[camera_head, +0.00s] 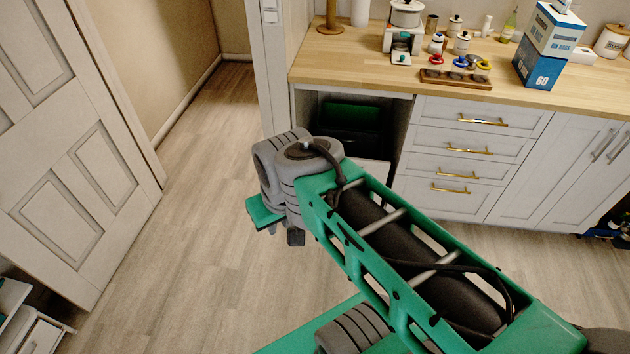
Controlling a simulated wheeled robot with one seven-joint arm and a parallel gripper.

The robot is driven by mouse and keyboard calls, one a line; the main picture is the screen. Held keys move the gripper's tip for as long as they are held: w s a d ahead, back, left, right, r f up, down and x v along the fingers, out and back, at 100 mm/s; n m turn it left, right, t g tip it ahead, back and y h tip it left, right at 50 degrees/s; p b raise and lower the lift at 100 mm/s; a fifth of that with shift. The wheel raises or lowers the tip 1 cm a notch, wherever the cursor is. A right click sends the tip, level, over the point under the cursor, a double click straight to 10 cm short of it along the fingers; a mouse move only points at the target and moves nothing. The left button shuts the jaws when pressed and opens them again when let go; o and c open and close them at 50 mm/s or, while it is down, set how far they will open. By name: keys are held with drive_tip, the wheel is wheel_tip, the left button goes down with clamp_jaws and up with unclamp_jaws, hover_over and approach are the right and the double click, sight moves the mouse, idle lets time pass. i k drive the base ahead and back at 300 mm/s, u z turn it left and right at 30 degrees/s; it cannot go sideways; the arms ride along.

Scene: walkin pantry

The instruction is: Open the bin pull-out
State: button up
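The bin pull-out sits under the left end of the wooden counter, left of the drawers. A dark bin with a green top (351,116) shows in the shadowed opening below the counter. A white panel (375,172) shows below the bin; my arm hides most of it, and I cannot tell how far out it stands. My arm reaches across from the lower right. My gripper (292,237) is at the arm's far end, low in front of the cabinet; only small dark parts show, so its opening and any contact are unclear.
White drawers (462,148) with gold handles and a double-door cabinet (562,170) stand right of the opening. The wooden counter (340,62) bears jars, a small scale and blue-white boxes (547,45). A panelled door (75,150) is at left. The floor (195,190) between is clear.

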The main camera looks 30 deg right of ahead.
sight(379, 169)
drive_tip(key=u, duration=0.5)
drive_tip(key=i, duration=1.5)
drive_tip(key=z, duration=0.8)
